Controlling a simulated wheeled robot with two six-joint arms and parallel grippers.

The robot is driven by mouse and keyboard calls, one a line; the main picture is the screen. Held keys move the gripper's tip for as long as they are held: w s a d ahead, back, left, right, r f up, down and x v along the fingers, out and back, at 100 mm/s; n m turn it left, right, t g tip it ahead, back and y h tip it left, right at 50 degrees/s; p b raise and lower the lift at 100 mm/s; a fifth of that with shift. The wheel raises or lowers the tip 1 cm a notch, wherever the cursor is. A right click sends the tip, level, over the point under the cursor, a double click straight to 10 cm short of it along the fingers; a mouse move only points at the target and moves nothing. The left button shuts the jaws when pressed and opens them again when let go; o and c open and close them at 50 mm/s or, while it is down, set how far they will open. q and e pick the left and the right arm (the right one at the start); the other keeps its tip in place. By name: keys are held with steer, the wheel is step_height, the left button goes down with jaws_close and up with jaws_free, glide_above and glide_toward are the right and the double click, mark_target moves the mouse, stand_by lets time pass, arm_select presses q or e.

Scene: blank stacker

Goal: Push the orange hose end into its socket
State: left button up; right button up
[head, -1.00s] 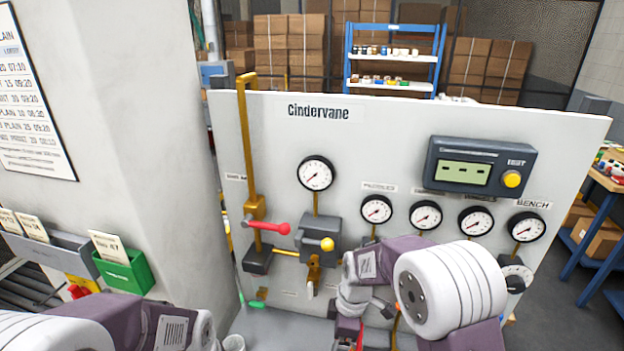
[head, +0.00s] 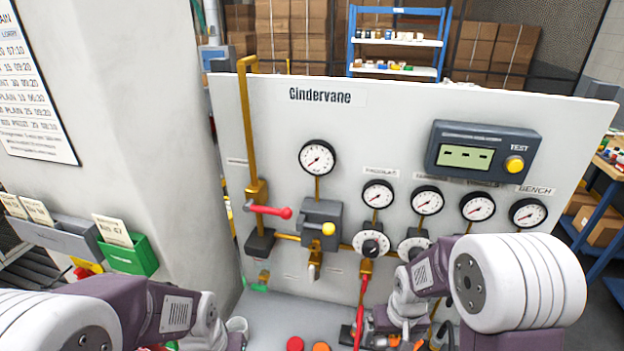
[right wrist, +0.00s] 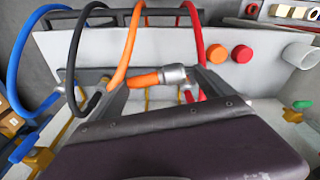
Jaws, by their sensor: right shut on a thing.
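The orange hose end (right wrist: 146,80) is an orange grip with a silver metal tip (right wrist: 174,74). In the right wrist view it lies sideways between the fingers of my right gripper (right wrist: 160,84), which is shut on it. Its orange hose (right wrist: 128,48) loops up behind. In the head view my right gripper (head: 388,322) is low in front of the panel, right of the upright red hose end (head: 361,312), which meets a brass fitting (head: 366,267). The orange hose's socket is not clearly visible; my arm covers that area. My left gripper is out of view; only its arm shows.
The grey panel (head: 290,140) stands behind, with gauges, knobs and a red lever (head: 270,211). Blue (right wrist: 45,112), black (right wrist: 80,75) and red (right wrist: 198,35) hoses hang close around the gripper. Red (head: 295,344) and orange (head: 321,346) caps sit on the bench.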

stand_by(0.4)
steer(key=a+r+n+y, duration=0.1)
steer(key=a+r+n, duration=0.3)
steer(key=a+n, duration=0.4)
steer(key=a, duration=0.6)
steer(key=shift+w+r, duration=0.2)
steer(key=shift+w, duration=0.2)
steer(key=w+a+f+n, duration=0.3)
steer(key=f+n, duration=0.1)
steer(key=shift+w+n+g, duration=0.2)
steer(key=shift+n+g, duration=0.1)
steer(key=shift+g, duration=0.1)
steer(key=shift+f, duration=0.1)
steer(key=s+d+r+m, duration=0.5)
steer(key=d+r+m, duration=0.1)
steer(key=r+m, duration=0.2)
steer(key=shift+d+r+t, duration=0.2)
steer(key=shift+d+t, duration=0.05)
steer(key=shift+t, duration=0.05)
